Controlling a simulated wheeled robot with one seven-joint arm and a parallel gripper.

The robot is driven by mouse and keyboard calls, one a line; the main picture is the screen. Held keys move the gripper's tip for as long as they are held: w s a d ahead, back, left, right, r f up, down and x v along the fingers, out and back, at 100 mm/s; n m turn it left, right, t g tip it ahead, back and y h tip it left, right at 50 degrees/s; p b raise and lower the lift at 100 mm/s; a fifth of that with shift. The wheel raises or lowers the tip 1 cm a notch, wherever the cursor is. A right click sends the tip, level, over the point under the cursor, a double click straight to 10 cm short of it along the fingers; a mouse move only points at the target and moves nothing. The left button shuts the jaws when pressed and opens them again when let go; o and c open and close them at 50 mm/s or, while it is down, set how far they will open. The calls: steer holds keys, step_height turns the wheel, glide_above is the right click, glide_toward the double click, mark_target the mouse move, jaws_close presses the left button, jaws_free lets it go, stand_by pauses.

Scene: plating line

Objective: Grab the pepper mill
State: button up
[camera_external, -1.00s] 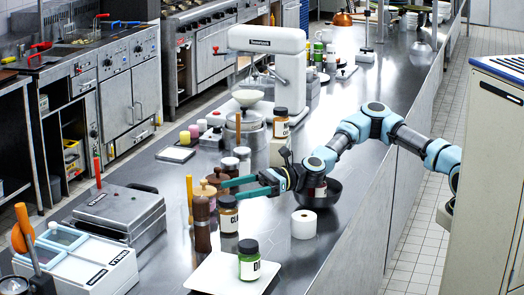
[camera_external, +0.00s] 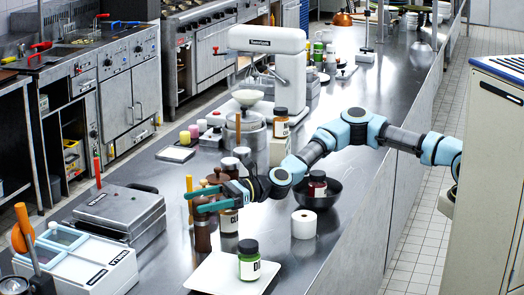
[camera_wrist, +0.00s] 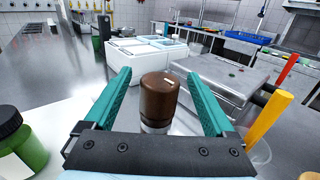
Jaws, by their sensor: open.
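In the wrist view, the mill's rounded brown head (camera_wrist: 160,97) stands between the two spread fingers of my gripper (camera_wrist: 160,90). Clear gaps show on both sides of it. Its lower body is hidden behind the gripper's palm there.
A green jar (camera_external: 249,266) stands on a white board (camera_external: 213,276) in front. A white roll (camera_external: 304,226) and a dark bowl (camera_external: 335,197) are to the right. A yellow stick (camera_external: 189,195) rises close behind the fingers. A press grill (camera_external: 120,208) lies left.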

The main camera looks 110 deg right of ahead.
steer(key=shift+w, duration=0.15)
jaws_close()
stand_by(0.6)
stand_by(0.4)
